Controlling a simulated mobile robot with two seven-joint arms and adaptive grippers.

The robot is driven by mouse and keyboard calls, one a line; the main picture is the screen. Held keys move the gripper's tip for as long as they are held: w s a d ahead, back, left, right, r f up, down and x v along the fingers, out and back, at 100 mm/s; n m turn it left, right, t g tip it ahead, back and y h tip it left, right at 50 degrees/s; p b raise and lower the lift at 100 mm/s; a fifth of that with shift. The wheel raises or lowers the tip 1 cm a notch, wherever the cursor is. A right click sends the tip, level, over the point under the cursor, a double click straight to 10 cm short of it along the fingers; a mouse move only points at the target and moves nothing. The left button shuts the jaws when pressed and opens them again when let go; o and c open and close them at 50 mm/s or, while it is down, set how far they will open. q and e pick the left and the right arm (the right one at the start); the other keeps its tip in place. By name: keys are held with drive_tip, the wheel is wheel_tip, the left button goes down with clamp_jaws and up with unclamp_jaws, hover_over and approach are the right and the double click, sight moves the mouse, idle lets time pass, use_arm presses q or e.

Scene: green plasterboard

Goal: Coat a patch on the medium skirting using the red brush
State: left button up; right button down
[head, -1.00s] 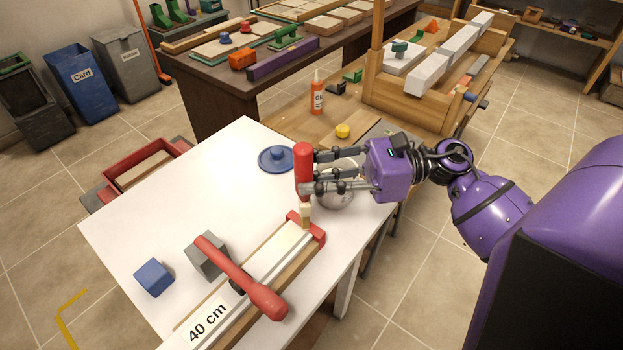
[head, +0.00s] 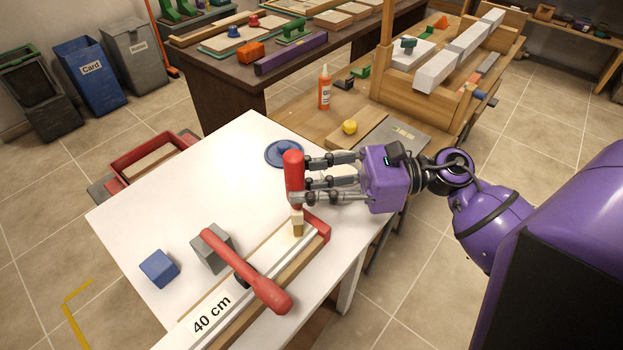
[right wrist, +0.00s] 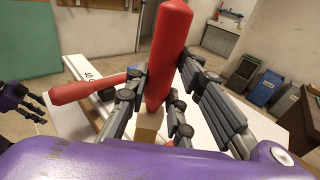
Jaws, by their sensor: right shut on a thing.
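The red brush (head: 294,178) is held upright in my right gripper (head: 312,179), its fingers shut around the red handle; the brush also shows in the right wrist view (right wrist: 167,52). Its pale bristle end (head: 297,224) points down at the far end of the long board marked 40 cm (head: 212,313), the likely medium skirting. I cannot tell whether the bristles touch it. The board lies in a holder with a red end piece (head: 318,227) and red lever (head: 245,270). My left gripper (right wrist: 22,101) shows only at the left edge of the right wrist view; its jaw state is unclear.
A blue cube (head: 159,268) and a grey block (head: 212,249) stand left of the board on the white table (head: 190,200). A blue lidded disc (head: 278,155) lies behind the brush. A wooden bench with an orange bottle (head: 324,88) is beyond.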

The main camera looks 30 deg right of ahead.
drive_tip(key=a, duration=0.1)
drive_tip(key=s+a, duration=0.1)
drive_tip(key=a, duration=0.1)
drive_tip(key=s+a, duration=0.1)
drive_tip(key=a, duration=0.1)
drive_tip(key=shift+a, duration=0.2)
idle(0.7)
drive_tip(key=shift+d, duration=0.15)
